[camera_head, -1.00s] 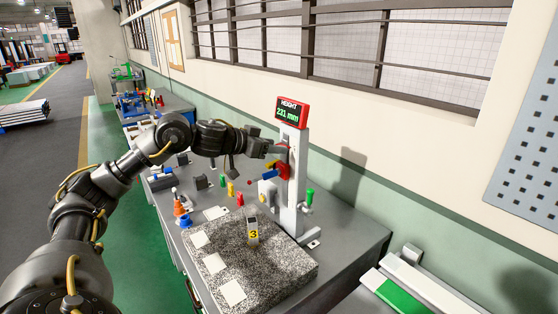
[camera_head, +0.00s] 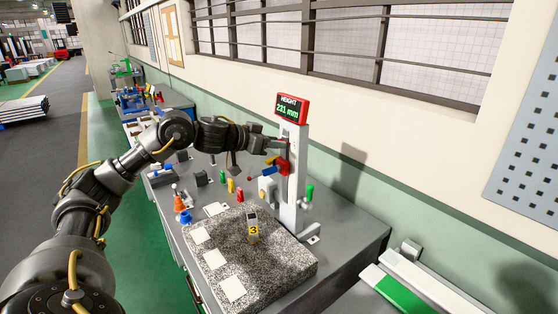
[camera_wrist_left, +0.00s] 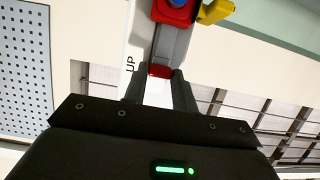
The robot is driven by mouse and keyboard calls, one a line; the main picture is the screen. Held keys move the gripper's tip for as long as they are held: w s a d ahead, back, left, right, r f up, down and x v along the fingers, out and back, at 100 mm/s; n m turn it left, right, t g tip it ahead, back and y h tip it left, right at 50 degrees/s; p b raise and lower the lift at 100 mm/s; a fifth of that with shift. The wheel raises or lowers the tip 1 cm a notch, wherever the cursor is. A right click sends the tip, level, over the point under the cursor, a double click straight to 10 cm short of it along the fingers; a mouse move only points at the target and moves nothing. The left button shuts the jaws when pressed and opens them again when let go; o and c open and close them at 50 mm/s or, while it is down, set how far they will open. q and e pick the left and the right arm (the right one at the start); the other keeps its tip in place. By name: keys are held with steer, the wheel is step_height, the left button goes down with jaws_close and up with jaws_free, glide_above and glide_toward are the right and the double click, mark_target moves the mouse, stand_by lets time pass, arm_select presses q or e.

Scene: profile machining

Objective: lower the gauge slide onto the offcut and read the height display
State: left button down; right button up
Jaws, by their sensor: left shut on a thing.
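The height gauge column (camera_head: 293,185) stands upright on the bench with a red-framed display (camera_head: 292,109) on top that appears to read 231 mm. The gauge slide (camera_head: 283,166), with red, yellow and blue parts, is high on the column, well above the offcut. The offcut (camera_head: 252,224), a small grey piece with a yellow 3 label, stands on the granite plate (camera_head: 285,272). My left gripper (camera_head: 284,144) is at the slide's upper part; in the left wrist view its fingers (camera_wrist_left: 160,82) flank the red end of the slide's grey bar (camera_wrist_left: 172,45). My right gripper is out of view.
White squares lie along the granite plate's left side. An orange cone (camera_head: 179,203), a blue piece (camera_head: 185,217) and several small coloured pieces stand left of the column. A green-and-white tray (camera_head: 400,297) lies at right. The wall runs close behind the gauge.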

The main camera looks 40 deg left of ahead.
mark_target(276, 171)
arm_select(q)
steer(key=shift+f, duration=0.15)
steer(key=shift+f+b, duration=0.85)
steer(key=shift+f, duration=0.7)
steer(key=shift+f+b, duration=0.8)
steer(key=shift+f, duration=0.5)
steer(key=shift+f+b, duration=0.85)
steer(key=shift+f, duration=0.85)
